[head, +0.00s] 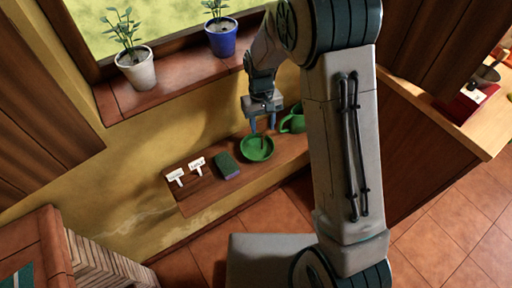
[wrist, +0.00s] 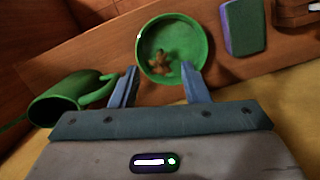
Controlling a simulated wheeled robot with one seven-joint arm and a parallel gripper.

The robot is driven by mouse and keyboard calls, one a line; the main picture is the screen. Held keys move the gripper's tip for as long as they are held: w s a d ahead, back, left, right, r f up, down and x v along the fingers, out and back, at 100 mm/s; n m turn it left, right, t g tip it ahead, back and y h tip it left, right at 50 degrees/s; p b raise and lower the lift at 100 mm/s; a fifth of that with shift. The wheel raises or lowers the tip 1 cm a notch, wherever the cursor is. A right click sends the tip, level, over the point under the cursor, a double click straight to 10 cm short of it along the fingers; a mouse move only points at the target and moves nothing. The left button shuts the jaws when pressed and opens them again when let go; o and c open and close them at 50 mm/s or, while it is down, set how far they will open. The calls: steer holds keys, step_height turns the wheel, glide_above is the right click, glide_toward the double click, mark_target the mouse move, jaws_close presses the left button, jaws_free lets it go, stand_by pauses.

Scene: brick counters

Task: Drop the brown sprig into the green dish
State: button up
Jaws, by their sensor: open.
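The green dish (head: 257,148) stands on the wooden shelf below the window in the head view. In the wrist view the green dish (wrist: 192,38) lies just beyond my fingertips. The brown sprig (wrist: 160,62) lies inside the dish, near its rim on my gripper's side. My gripper (head: 262,126) is above the dish in the head view. In the wrist view my gripper (wrist: 159,70) has its two blue fingers apart, with nothing held between them. In the head view the sprig is too small to make out clearly.
A green watering can (head: 293,121) stands right of the dish, close to my gripper. A green and purple sponge (head: 226,165) and two white plant labels (head: 196,163) lie left of it. Potted plants (head: 137,70) stand on the sill above.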

step_height(320, 180, up, 11)
steer(key=w, duration=0.1)
steer(key=shift+w+a, duration=0.3)
steer(key=s+d+r+m+t, duration=0.2)
steer(key=s+d+r, duration=0.1)
steer(key=s+d, duration=0.4)
steer(key=s+d+r+m+t, duration=0.1)
steer(key=s+d, duration=0.6)
steer(key=s, duration=0.7)
step_height(320, 180, up, 2)
steer(key=shift+d+r+m+t+y, duration=0.15)
steer(key=shift+d+m+t+y, duration=0.2)
steer(key=shift+t, duration=0.55)
steer(key=shift+a, duration=0.1)
